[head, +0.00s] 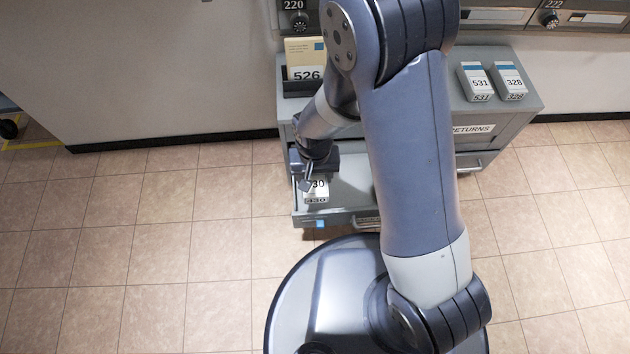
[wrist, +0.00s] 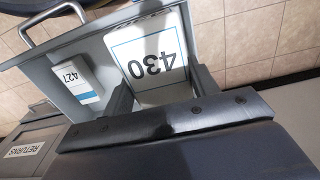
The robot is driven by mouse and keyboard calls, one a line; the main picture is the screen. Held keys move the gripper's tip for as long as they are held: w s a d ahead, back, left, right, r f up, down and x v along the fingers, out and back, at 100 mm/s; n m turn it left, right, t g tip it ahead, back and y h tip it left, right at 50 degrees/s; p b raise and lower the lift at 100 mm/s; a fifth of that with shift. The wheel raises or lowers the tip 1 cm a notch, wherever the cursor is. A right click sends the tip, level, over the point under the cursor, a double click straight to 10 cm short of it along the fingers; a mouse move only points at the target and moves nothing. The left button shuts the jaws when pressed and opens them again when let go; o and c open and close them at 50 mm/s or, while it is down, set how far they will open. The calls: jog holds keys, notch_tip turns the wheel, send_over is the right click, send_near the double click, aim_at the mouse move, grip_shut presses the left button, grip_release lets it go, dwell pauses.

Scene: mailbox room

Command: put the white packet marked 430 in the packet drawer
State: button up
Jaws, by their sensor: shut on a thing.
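The white packet marked 430 (head: 316,192) is between the fingers of my gripper (head: 308,178), over the left part of an open grey drawer (head: 347,200). In the wrist view the packet (wrist: 150,50) shows its label upside down, and my gripper (wrist: 163,95) is shut on its sides. The drawer (wrist: 88,40) lies around and below it there. I cannot tell whether the packet touches the drawer floor. A white packet marked 427 (wrist: 80,78) lies in the drawer beside it; my arm hides it in the head view.
The cabinet top holds white packets marked 531 (head: 476,82) and 328 (head: 508,81) at right, and a cream item marked 526 (head: 306,62) in a dark holder at left. A RETURNS label (head: 472,129) is on the cabinet front. Tiled floor at left is clear.

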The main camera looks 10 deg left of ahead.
jog(key=w+f+b, duration=0.1)
jog(key=f+b, duration=0.2)
jog(key=f, duration=0.1)
jog(key=w+f+b, duration=0.1)
jog(key=f+b, duration=0.2)
jog(key=f, duration=0.1)
jog(key=w+f+b, duration=0.1)
jog(key=f+b, duration=0.1)
jog(key=f, duration=0.2)
jog(key=shift+w+a+f+b, duration=0.15)
jog(key=shift+a+f+b, duration=0.25)
jog(key=o, duration=1.1)
jog(key=shift+o, duration=0.2)
jog(key=shift+r, duration=0.1)
notch_tip(320, 180, up, 11)
jog(key=p, duration=0.5)
jog(key=shift+d+f, duration=0.1)
jog(key=shift+f, duration=0.1)
jog(key=shift+f+b, duration=1.8)
jog(key=shift+f, duration=2.25)
